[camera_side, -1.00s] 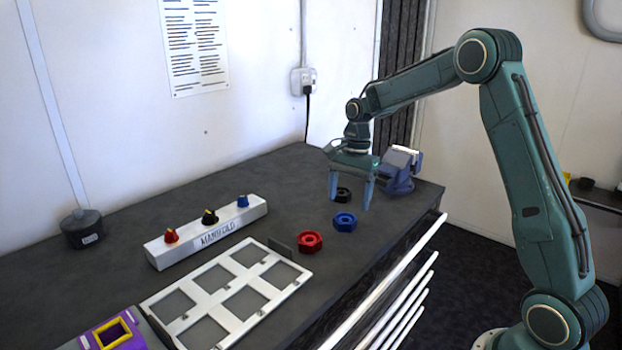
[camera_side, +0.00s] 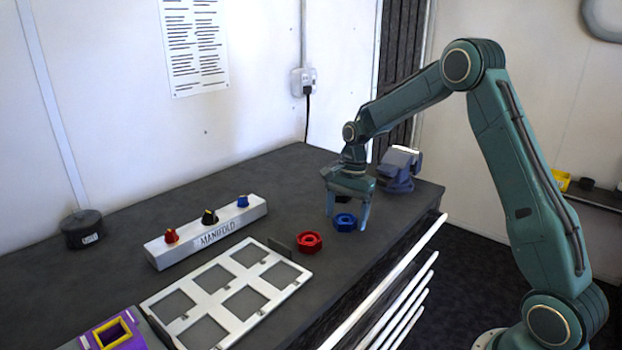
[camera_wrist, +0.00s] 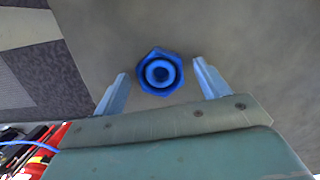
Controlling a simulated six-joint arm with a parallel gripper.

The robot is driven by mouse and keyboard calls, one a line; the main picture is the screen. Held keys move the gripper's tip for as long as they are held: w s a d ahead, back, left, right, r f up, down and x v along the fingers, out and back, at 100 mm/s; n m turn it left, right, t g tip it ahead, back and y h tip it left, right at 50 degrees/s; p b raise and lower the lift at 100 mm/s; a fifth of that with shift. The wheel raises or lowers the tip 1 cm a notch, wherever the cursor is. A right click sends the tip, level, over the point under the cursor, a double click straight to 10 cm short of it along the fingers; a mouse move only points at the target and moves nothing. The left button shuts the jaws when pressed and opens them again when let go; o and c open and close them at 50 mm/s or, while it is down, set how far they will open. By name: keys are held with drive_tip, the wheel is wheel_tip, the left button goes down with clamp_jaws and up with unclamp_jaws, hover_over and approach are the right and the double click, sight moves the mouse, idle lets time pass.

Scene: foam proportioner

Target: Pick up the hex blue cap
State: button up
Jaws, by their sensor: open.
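The hex blue cap (camera_side: 345,222) lies flat on the dark bench near its front edge, right of the red cap. My gripper (camera_side: 346,222) is open and low over it, with one finger on each side in the side view. In the wrist view the blue cap (camera_wrist: 160,72) shows its round centre. It sits between and a little beyond the fingertips of my gripper (camera_wrist: 160,80), with a gap to each finger. The jaws hold nothing.
A red hex cap (camera_side: 309,242) lies close by on the left. A black cap (camera_side: 342,196) is partly hidden behind my gripper. A blue vise (camera_side: 397,170) stands behind. The white manifold (camera_side: 206,235) and white frame (camera_side: 150,303) lie to the left.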

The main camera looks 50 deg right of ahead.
drive_tip(key=c, duration=1.1)
drive_tip(key=shift+r, duration=0.1)
wheel_tip(320, 180, up, 10)
idle(0.6)
